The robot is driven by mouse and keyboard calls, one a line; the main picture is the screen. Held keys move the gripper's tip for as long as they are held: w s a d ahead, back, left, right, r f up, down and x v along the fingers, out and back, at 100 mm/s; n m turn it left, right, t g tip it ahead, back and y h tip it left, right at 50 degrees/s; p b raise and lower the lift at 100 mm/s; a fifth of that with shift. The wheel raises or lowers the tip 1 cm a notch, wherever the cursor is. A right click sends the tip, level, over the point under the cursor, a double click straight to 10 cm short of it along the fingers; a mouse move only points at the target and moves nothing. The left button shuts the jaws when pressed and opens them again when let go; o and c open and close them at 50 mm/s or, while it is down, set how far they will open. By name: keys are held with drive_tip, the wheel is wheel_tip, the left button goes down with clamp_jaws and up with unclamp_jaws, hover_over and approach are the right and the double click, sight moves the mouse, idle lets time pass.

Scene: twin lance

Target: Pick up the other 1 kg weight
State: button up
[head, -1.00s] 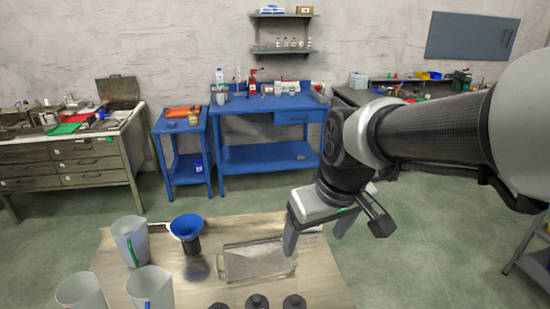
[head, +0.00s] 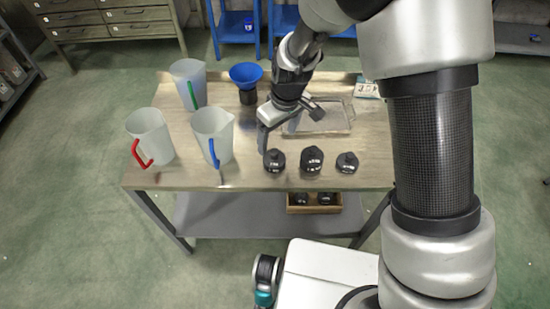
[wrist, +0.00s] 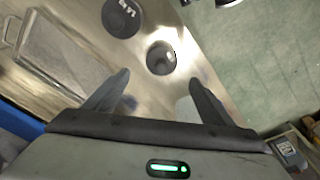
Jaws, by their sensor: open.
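Several dark weights stand on the table (head: 240,179). Three are in a row near its front edge: a left one (head: 274,161), a taller middle one (head: 312,161) and a right one (head: 347,163). I cannot read their markings. My gripper (head: 276,136) is open and empty, pointing down just behind the left weight. In the wrist view my two fingers (wrist: 160,82) are spread, with a small round weight (wrist: 161,58) just beyond the tips and apart from them. A larger weight (wrist: 122,18) is further up and left.
A metal tray (head: 325,119) lies behind the weights. Three pitchers, one with a blue handle (head: 214,136), one with red (head: 150,137) and one with green (head: 189,84), stand left. A blue funnel (head: 246,75) is behind. A wooden box (head: 314,203) with dark weights sits on the lower shelf.

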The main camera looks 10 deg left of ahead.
sight(274, 151)
drive_tip(key=f, duration=0.5)
drive_tip(key=a+f, duration=0.1)
drive_tip(key=f, duration=0.2)
drive_tip(key=shift+w+f, duration=0.25)
drive_tip(key=shift+f, duration=0.05)
drive_tip(key=c, duration=1.9)
drive_tip(key=shift+a+r, duration=0.1)
drive_tip(key=shift+r, duration=0.05)
clamp_jaws()
